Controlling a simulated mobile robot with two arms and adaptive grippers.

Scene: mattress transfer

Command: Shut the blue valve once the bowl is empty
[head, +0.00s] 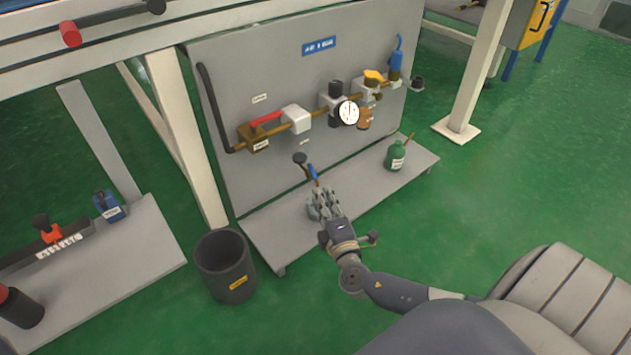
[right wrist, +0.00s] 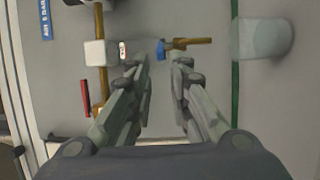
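A small blue valve (head: 312,172) shows low in front of the panel, just beyond my right gripper (head: 318,192). In the right wrist view the blue valve (right wrist: 160,50) lies by the fingertips, with a brass stem beside it. My right gripper (right wrist: 168,66) has its fingers apart and nothing visible is held between them. Contact with the valve cannot be told. A white block (head: 296,118) sits on the brass pipe above. No bowl can be clearly made out, nor whether one holds liquid. My left gripper is not in view.
The grey panel (head: 230,90) carries a red lever (head: 266,118), a gauge (head: 348,112) and a blue fitting (head: 396,65). A green bottle (head: 396,156) stands on the grey bench shelf. A dark bin (head: 225,265) stands left. The right wrist view shows a grey cylinder (right wrist: 262,38).

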